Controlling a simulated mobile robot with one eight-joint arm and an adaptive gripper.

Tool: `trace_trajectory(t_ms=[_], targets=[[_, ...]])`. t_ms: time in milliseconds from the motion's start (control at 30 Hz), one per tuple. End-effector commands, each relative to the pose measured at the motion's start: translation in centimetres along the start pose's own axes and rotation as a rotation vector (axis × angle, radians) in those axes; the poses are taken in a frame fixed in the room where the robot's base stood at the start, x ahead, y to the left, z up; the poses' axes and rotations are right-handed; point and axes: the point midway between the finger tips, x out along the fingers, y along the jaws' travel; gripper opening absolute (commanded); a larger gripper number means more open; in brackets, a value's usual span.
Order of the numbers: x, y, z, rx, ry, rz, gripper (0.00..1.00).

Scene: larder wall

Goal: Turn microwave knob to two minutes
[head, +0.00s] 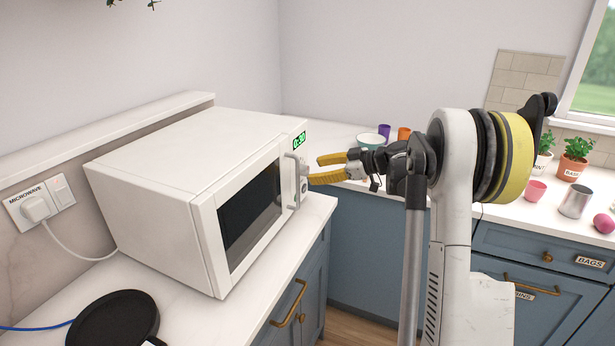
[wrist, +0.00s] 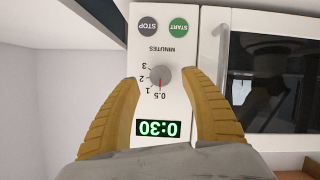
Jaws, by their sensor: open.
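The white microwave (head: 165,190) stands on the counter at the left, its door shut. In the wrist view its control panel appears upside down. In the head view my gripper (head: 320,169) faces the panel.
The STOP button (wrist: 148,26) and green START button (wrist: 179,28) sit on the same panel. The door handle (head: 292,182) stands out beside it. A black pan (head: 113,320) lies on the near counter. Cups and potted plants stand on the far counter.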

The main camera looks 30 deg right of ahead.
Motion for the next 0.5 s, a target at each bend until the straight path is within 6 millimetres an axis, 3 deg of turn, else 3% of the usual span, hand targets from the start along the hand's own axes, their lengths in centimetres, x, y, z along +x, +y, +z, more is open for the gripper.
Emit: trace_trajectory(t_ms=[200, 500], targets=[[3.2, -0.1, 0.2, -0.001, -0.001, 0.000, 0.54], [4.0, 0.0, 0.0, 0.001, -0.001, 0.000, 0.54]])
